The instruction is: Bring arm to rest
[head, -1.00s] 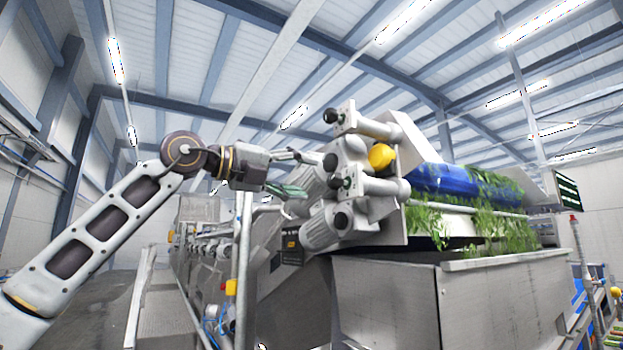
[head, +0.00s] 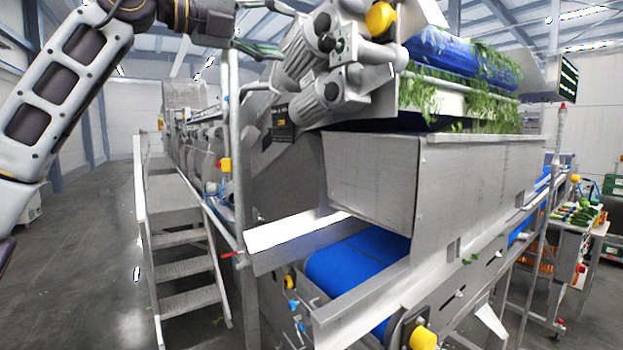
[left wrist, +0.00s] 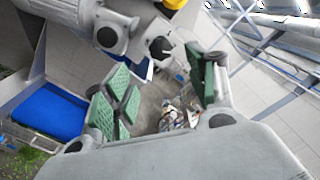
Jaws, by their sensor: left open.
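My left arm comes in from the left in the head view, raised high. My left gripper (head: 275,28) is at the top, in front of the washing machine's grey motors (head: 322,95). Its fingers point right. In the left wrist view the gripper (left wrist: 165,100) shows its green finger pads spread apart with nothing between them. The motors also show beyond the fingers in the left wrist view (left wrist: 118,35). I cannot tell whether the fingers touch the machine. My right gripper is in neither view.
A steel hopper (head: 375,180) stands right of the arm, with a blue belt (head: 360,262) below. Greens (head: 470,105) hang over a blue roller (head: 465,55). Metal steps (head: 185,268) and a vertical post (head: 235,150) stand left of the machine. The floor (head: 85,240) at left is open.

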